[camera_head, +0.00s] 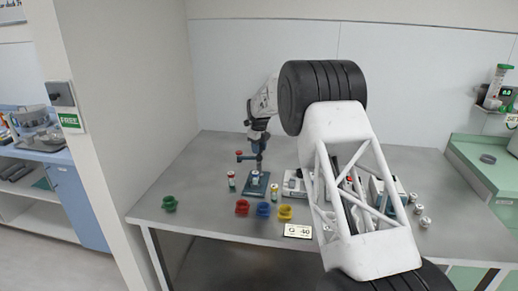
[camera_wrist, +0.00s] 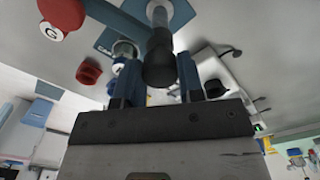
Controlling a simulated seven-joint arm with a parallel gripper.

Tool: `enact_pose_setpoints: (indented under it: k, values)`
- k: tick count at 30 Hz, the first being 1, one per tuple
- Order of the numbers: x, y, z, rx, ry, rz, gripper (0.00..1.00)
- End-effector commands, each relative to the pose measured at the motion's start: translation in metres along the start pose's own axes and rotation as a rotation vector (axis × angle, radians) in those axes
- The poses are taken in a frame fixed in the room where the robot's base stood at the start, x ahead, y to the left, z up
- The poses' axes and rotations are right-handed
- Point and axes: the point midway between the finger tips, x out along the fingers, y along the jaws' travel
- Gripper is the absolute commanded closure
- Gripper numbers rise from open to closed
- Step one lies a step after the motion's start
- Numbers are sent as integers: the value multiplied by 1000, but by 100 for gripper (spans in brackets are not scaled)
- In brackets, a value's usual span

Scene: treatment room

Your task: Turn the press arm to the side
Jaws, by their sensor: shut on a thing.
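The press stands on the grey table in the head view, with a blue base plate (camera_head: 256,187), an upright post and a blue press arm (camera_head: 248,157). A red knob (camera_head: 239,153) is at the arm's left end. In the wrist view the blue arm (camera_wrist: 118,18) runs from the red knob (camera_wrist: 62,14) towards a dark cylindrical grip (camera_wrist: 158,62). My gripper (camera_wrist: 158,84) has its two blue fingers either side of that grip and is shut on it. In the head view my gripper (camera_head: 258,142) is small and partly hides the press top. A small jar (camera_wrist: 123,52) sits near the base plate.
Red (camera_head: 242,207), blue (camera_head: 263,209) and yellow (camera_head: 285,212) cups stand in front of the press, a green cup (camera_head: 169,203) to the left. Small vials flank the base. A white device (camera_head: 293,184) stands right of it. My arm hides part of the table's right side.

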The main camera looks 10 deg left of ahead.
Motion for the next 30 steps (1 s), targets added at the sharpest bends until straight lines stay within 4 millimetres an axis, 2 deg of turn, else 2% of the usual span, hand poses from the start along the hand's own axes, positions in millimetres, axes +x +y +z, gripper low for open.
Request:
enact_pose_setpoints:
  k: [13, 14, 18, 30]
  values:
    - [-1, 0, 0, 12, -1, -1, 100]
    - [-1, 0, 0, 12, -1, -1, 60]
    - [-1, 0, 0, 11, -1, 0, 39]
    - [-4, 0, 0, 11, -1, -1, 39]
